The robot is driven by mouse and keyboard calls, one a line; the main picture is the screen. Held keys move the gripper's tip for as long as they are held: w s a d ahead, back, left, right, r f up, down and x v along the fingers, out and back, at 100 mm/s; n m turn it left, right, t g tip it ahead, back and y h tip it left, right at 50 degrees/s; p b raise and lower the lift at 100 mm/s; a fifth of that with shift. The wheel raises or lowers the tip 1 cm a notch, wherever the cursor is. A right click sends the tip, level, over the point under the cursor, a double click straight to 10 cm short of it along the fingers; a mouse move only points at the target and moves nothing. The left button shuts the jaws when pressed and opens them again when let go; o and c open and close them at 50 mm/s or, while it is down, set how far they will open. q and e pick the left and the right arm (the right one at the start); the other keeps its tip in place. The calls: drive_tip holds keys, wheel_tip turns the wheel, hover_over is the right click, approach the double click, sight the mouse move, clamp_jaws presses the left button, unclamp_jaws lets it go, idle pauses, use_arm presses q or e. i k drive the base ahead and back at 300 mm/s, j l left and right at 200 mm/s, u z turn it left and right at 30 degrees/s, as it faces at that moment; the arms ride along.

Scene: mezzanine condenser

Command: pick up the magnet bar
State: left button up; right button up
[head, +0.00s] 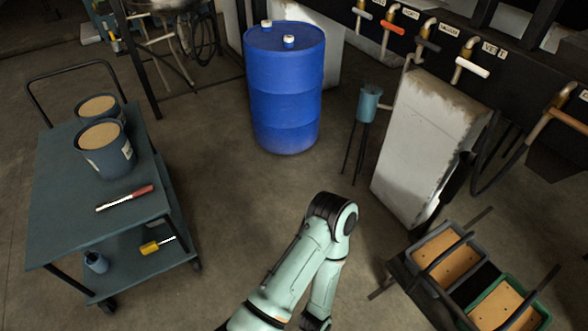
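A tool with a red handle and a thin pale shaft (125,198) lies on the top of the blue-grey cart (60,222), near its front right part. A second tool with a yellow handle and a dark-and-light shaft (157,245) lies on the cart's lower shelf. I cannot tell from their looks which of them, if either, is the magnet bar. One of my pale green arms is bent at the bottom centre, with its far end cut off by the lower edge. Neither gripper shows, and nothing is seen held.
Two buckets of tan material (106,148) stand on the cart; a small blue cup (96,262) is below. A blue drum (284,87), a grey-white block (428,140) and a stand (367,104) stand behind. Trays (447,258) fill the lower right. Floor between cart and drum is clear.

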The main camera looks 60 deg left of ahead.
sight(147, 189)
drive_tip(key=u, duration=3.95)
drive_tip(key=i+l+u, duration=0.1)
drive_tip(key=u, duration=0.3)
drive_tip(key=l+u, duration=0.3)
drive_tip(key=u, duration=0.15)
drive_tip(key=l+u, duration=0.25)
drive_tip(key=u, duration=0.15)
drive_tip(key=l+u, duration=0.25)
drive_tip(key=l, duration=0.3)
drive_tip(key=l+u, duration=0.25)
drive_tip(key=l, duration=0.65)
drive_tip(key=k+l+u, duration=0.1)
drive_tip(key=l, duration=0.25)
drive_tip(key=k+l, duration=0.1)
drive_tip(key=l, duration=0.25)
